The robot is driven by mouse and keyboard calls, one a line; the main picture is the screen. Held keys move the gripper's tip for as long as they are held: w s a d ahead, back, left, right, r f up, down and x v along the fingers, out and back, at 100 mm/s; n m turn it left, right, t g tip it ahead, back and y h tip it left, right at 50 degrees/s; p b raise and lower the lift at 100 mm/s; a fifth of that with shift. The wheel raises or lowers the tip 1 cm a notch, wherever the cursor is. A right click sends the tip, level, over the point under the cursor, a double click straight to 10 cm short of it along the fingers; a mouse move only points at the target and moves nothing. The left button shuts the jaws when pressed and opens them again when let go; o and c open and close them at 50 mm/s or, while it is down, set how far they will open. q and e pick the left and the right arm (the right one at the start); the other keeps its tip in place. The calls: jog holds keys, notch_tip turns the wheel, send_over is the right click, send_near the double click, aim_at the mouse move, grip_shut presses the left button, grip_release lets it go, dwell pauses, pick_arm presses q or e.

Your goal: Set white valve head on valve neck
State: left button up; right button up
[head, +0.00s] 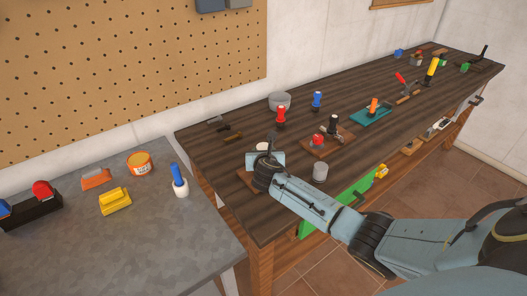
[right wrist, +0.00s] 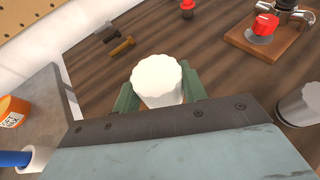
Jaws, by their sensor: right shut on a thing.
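The white valve head (right wrist: 158,76) is a scalloped knob held between the two green fingers of my right gripper (right wrist: 160,92) in the right wrist view. In the head view the right gripper (head: 264,158) is over the near left part of the dark wooden workbench, with the top of the white valve head (head: 262,146) just showing. A small brown board (head: 246,178) shows partly beneath the gripper. The valve neck is not visible; whether the head touches it cannot be told. My left gripper is not in view.
A red-knobbed valve on a wooden board (head: 314,149) and a grey cylinder (head: 320,172) stand right of the gripper. Red (head: 281,116) and blue-handled (head: 317,100) items and a grey bowl (head: 280,101) are behind. A grey metal table (head: 130,230) stands left.

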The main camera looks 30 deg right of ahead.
jog(key=shift+f+b, duration=0.7)
jog(key=shift+f, duration=0.3)
jog(key=o, duration=1.1)
jog(key=p+v, duration=0.2)
jog(key=v, duration=1.1)
jog(key=shift+s, duration=0.2)
